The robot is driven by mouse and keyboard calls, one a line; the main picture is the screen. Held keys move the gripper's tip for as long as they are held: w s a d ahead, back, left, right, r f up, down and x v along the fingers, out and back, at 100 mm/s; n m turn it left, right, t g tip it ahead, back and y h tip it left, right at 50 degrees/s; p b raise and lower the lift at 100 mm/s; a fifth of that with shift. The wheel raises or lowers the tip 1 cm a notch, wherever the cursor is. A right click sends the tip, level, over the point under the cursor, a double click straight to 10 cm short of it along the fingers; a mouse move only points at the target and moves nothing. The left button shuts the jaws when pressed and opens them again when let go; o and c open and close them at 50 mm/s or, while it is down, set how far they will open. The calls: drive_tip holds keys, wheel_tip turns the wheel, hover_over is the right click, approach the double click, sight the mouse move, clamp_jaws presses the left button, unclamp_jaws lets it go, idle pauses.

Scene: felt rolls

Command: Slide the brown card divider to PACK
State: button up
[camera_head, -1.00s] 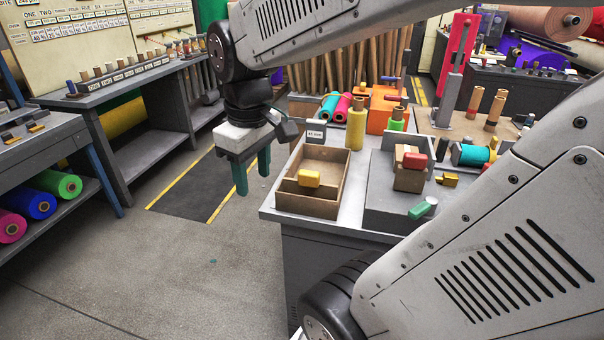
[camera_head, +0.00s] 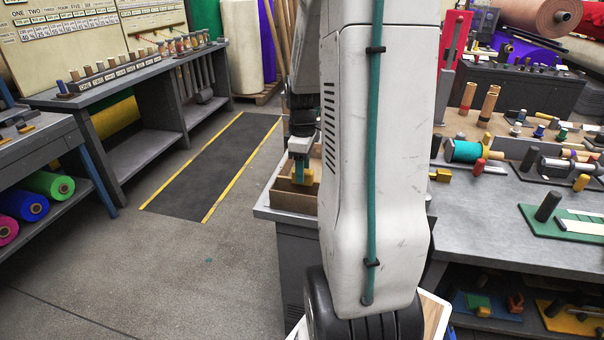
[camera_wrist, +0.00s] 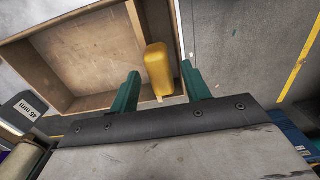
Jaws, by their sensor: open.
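The brown card divider (camera_wrist: 137,25) stands across an open wooden tray (camera_wrist: 72,12), near one end wall, in the wrist view. A yellow knob (camera_wrist: 157,66) sits at the divider's top. My gripper (camera_wrist: 160,71) is open, its two teal fingers on either side of the knob, with gaps showing. In the head view, my gripper (camera_head: 299,174) is down at the tray (camera_head: 290,199), next to the yellow knob (camera_head: 304,178). My arm hides most of the tray there. I cannot read a PACK mark.
In the head view, a teal roll (camera_head: 463,151) and several fittings lie on the bench to the right. The floor mat (camera_head: 205,170) to the left is clear.

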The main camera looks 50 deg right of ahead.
drive_tip(key=shift+f, duration=1.1)
clamp_jaws()
drive_tip(key=w+d, duration=0.2)
drive_tip(key=d, duration=0.4)
drive_tip(key=shift+w+d, duration=0.15)
drive_tip(key=shift+w, duration=0.15)
unclamp_jaws()
wheel_tip(320, 180, up, 8)
